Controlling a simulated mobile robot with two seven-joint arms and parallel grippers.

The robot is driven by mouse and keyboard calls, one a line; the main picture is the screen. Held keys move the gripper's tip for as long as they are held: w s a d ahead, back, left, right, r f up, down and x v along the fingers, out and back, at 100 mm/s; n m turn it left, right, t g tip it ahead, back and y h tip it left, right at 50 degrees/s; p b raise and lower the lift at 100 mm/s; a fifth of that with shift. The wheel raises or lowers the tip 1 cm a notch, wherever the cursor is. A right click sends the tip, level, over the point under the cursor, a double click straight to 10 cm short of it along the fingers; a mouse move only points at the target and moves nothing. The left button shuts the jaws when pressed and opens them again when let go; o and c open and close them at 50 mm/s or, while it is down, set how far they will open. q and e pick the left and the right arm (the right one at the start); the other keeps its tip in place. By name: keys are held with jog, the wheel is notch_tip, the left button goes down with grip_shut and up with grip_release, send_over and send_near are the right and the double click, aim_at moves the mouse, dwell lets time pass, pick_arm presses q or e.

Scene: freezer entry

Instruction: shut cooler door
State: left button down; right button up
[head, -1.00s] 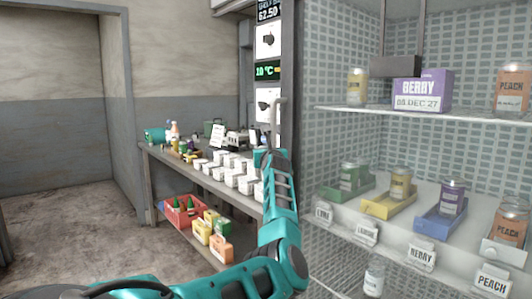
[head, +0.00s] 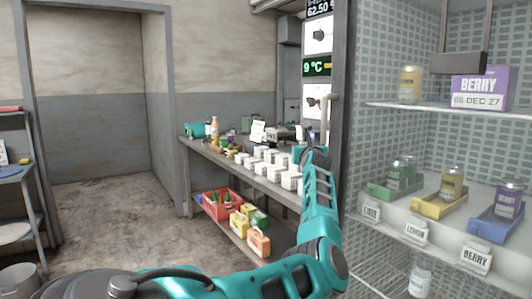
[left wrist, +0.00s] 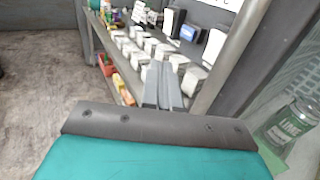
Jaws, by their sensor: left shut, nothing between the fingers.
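The cooler fills the right of the head view, with its tiled inside and shelves (head: 440,112) showing. A dark grey upright frame (head: 343,110) runs along its left side, with a pale vertical handle bar (head: 326,118) beside it. I cannot tell how far the door stands open. My left gripper (head: 314,156) is near the lower end of the handle, partly hidden by my own arm. In the left wrist view the two fingers (left wrist: 163,85) are together and empty, left of a slanting grey frame (left wrist: 232,60). Contact with it is unclear. My right gripper is out of view.
A table (head: 235,172) with several white tubs stands left of the cooler, a red crate (head: 222,207) on its lower shelf. Jars and a purple berry box (head: 480,90) stand inside the cooler. The floor (head: 110,220) at left is clear; a rack (head: 20,185) stands far left.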

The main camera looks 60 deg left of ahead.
pick_arm(q)
jog(key=s+a+p, duration=0.1)
jog(key=s, duration=0.8)
jog(key=shift+s+a, duration=0.2)
jog(key=shift+s, duration=0.2)
